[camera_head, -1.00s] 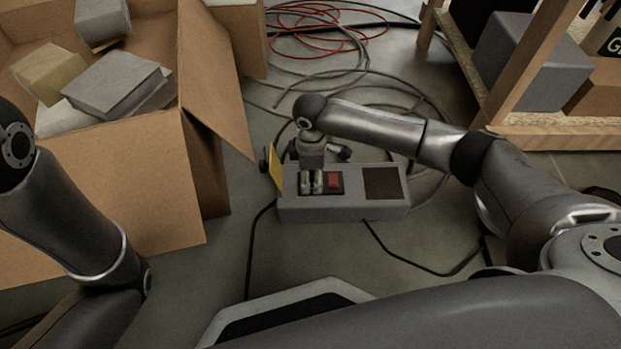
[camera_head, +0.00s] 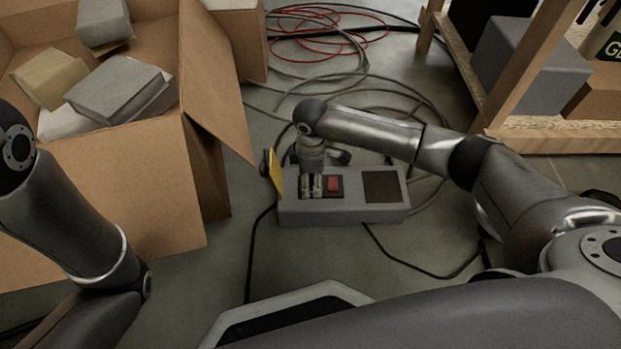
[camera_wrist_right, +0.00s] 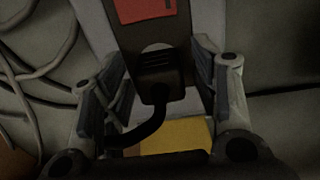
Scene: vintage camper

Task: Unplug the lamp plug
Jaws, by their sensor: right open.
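A grey power box (camera_head: 345,208) with a red switch (camera_head: 333,184) and a dark panel at its right end lies on the floor in the middle of the head view. My right gripper (camera_head: 311,185) is over the left part of the box, pointing down. In the right wrist view a black plug (camera_wrist_right: 158,76) with a cable bending down to the left sits at the box. The right gripper (camera_wrist_right: 157,62) is open, with one finger on each side of the plug. Whether the fingers touch it I cannot tell. My left gripper is out of view.
A yellow plate (camera_head: 276,172) stands at the box's left end. A cardboard box (camera_head: 110,190) with several packages is at the left. Loose grey and red cables (camera_head: 310,30) lie behind. A wooden shelf (camera_head: 560,135) stands at the right.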

